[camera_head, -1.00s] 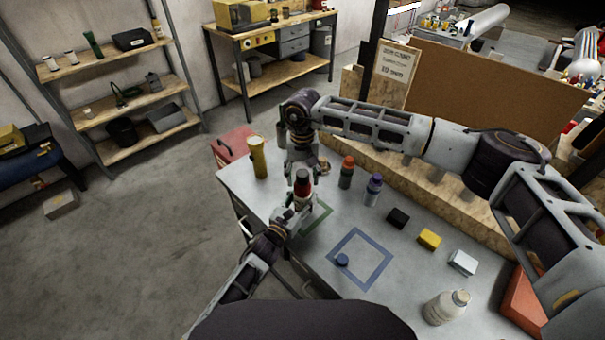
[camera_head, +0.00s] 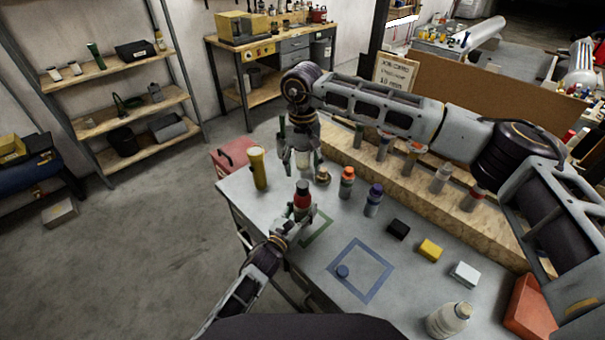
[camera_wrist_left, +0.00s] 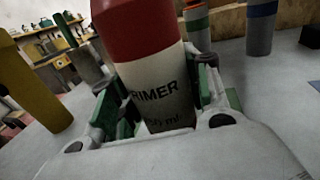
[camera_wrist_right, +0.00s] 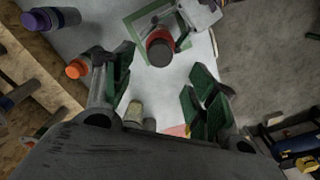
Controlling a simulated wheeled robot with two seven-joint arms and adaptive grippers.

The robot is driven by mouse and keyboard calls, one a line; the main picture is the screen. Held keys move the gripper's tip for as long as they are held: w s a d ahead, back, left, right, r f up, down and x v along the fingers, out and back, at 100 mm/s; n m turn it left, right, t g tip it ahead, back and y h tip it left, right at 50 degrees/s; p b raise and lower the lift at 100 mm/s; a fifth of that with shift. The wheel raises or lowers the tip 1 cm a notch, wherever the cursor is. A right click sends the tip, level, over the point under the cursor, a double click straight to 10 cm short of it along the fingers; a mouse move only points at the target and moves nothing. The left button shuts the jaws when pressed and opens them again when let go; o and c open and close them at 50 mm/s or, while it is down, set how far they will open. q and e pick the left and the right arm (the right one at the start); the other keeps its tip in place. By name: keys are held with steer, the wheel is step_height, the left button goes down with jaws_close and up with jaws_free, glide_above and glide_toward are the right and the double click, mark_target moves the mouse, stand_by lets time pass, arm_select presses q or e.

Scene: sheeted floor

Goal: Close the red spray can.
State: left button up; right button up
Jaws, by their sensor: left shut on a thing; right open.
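The red spray can (camera_head: 302,197) is upright above the green-outlined square (camera_head: 322,232), with a dark top in the head view. The left wrist view shows its red upper part and grey "PRIMER" label (camera_wrist_left: 155,88). My left gripper (camera_head: 297,212) is shut around its lower body. My right gripper (camera_head: 302,168) is open, pointing down just above and behind the can, apart from it. In the right wrist view the can's round dark top with red sides (camera_wrist_right: 160,47) lies beyond the open fingers (camera_wrist_right: 160,88). Whether a separate cap sits on it is unclear.
A yellow cylinder (camera_head: 258,168) stands left of the can. An orange-topped bottle (camera_head: 347,183) and a purple-topped bottle (camera_head: 373,200) stand right. Small blocks and a white bottle (camera_head: 448,318) are farther right.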

steer(key=shift+r, duration=1.7)
arm_select(q)
steer(key=o, duration=1.5)
steer(key=shift+o, duration=0.2)
steer(key=shift+s, duration=0.1)
steer(key=shift+v, duration=5.9)
steer(key=shift+s+a, duration=0.15)
arm_select(e)
steer(key=shift+s+a, duration=0.1)
steer(key=shift+s, duration=0.05)
